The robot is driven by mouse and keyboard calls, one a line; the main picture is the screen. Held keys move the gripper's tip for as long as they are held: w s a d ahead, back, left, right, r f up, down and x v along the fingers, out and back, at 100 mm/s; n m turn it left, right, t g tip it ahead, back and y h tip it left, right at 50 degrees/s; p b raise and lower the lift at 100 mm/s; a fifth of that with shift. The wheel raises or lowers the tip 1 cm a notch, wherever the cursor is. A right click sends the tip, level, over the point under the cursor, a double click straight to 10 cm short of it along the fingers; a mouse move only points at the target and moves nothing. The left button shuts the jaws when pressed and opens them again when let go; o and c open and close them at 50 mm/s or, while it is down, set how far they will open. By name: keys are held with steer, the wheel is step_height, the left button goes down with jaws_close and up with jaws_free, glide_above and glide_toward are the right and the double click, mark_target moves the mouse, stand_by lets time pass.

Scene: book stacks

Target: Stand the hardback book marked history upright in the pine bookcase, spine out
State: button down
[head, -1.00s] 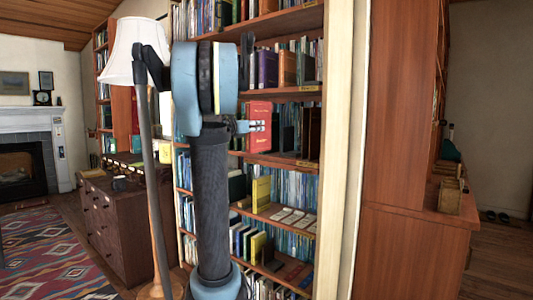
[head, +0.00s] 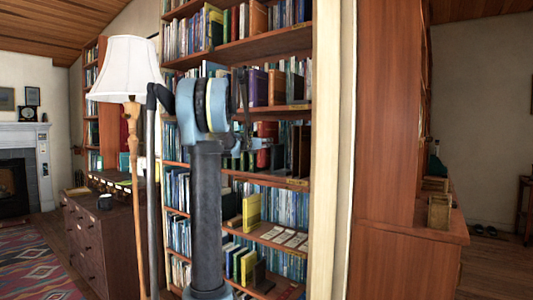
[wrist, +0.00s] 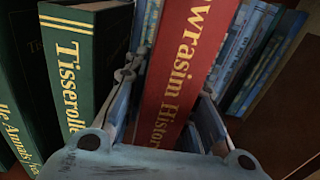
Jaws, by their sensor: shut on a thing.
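The red hardback book marked History (wrist: 185,75) stands upright between my fingers in the wrist view, its gold-lettered spine facing the camera. My gripper (wrist: 165,115) is shut on it, one finger on each side. In the head view my gripper (head: 262,143) is at a middle shelf of the wooden bookcase (head: 262,47). The red book (head: 267,129) shows there partly behind my gripper, within the shelf space. Whether its lower edge rests on the shelf board is hidden.
A green Tisserolle book (wrist: 78,60) stands close left of the held book, with another green book (wrist: 18,95) beyond. Thin blue books (wrist: 250,55) are to the right. A floor lamp (head: 125,70) stands left of my arm. Dark upright pieces (head: 300,150) share the shelf.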

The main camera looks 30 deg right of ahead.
mark_target(268, 149)
steer(key=shift+w+d+f, duration=0.1)
steer(key=shift+d+f, duration=0.15)
steer(key=shift+f, duration=0.35)
steer(key=shift+w+d+f, duration=0.1)
steer(key=shift+d+f, duration=0.1)
steer(key=shift+f, duration=0.35)
steer(key=shift+w+d+f, duration=0.1)
steer(key=shift+d+f, duration=0.15)
steer(key=shift+f, duration=0.35)
steer(key=c, duration=1.3)
jaws_free()
steer(key=v, duration=1.2)
